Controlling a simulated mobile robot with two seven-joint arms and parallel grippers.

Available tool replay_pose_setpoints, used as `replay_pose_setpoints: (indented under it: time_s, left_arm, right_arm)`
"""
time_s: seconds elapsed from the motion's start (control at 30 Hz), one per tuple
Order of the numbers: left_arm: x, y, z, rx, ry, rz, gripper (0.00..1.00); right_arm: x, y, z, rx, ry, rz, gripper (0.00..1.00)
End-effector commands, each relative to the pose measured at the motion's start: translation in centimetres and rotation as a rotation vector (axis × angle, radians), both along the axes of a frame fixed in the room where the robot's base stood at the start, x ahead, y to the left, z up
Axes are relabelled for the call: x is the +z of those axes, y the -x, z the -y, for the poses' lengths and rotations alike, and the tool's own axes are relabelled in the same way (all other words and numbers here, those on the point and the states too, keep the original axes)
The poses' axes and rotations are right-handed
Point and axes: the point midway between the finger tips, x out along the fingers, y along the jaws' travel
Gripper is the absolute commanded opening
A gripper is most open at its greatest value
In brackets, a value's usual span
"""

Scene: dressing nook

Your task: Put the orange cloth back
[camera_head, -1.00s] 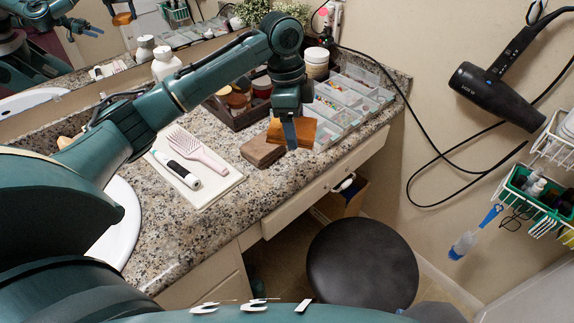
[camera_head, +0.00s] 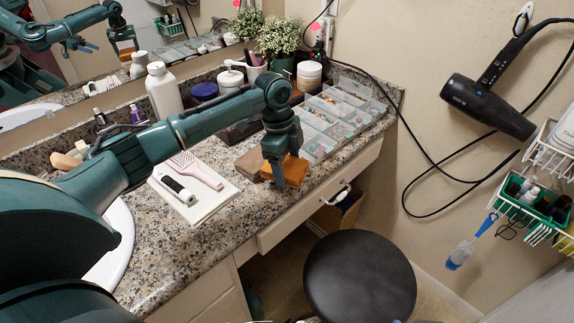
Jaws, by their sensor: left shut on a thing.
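The orange cloth (camera_head: 294,169) is a small folded block near the counter's front edge. My left gripper (camera_head: 277,180) comes down over it from above and is shut on it, its fingers hiding part of the cloth. I cannot tell whether the orange cloth rests on the counter or is held slightly above. My right gripper is not in view.
The granite counter (camera_head: 160,245) holds a white tray (camera_head: 218,203) with a hairbrush and trimmer. Clear organiser boxes (camera_head: 345,110) stand behind the cloth, bottles and jars along the mirror. A black stool (camera_head: 360,275) stands in front. A hair dryer (camera_head: 490,105) hangs right.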

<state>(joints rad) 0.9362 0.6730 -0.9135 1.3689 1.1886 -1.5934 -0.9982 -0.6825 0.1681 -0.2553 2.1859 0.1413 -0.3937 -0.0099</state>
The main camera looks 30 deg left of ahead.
Motion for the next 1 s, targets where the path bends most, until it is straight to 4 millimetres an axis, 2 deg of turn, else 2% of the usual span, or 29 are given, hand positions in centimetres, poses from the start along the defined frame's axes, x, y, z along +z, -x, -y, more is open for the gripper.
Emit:
replay_pose_setpoints:
  time_s: [0.43, 0.47, 0.7, 1.0]
  left_arm:
    - [-0.66, -0.01, 0.01, 0.000, 0.000, 0.000, 0.51]
    - [-0.71, -0.02, 0.01, 0.000, 0.000, 0.000, 0.70]
    - [-0.68, -0.03, 0.01, 0.000, 0.000, 0.001, 0.90]
    - [-0.47, -0.05, -0.01, 0.000, 0.000, 0.002, 0.91]
  right_arm:
    - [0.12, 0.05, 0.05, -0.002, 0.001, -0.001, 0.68]
    - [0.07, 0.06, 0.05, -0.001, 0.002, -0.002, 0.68]
    - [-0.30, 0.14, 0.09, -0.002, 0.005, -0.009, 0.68]
    - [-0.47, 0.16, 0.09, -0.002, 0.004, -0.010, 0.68]
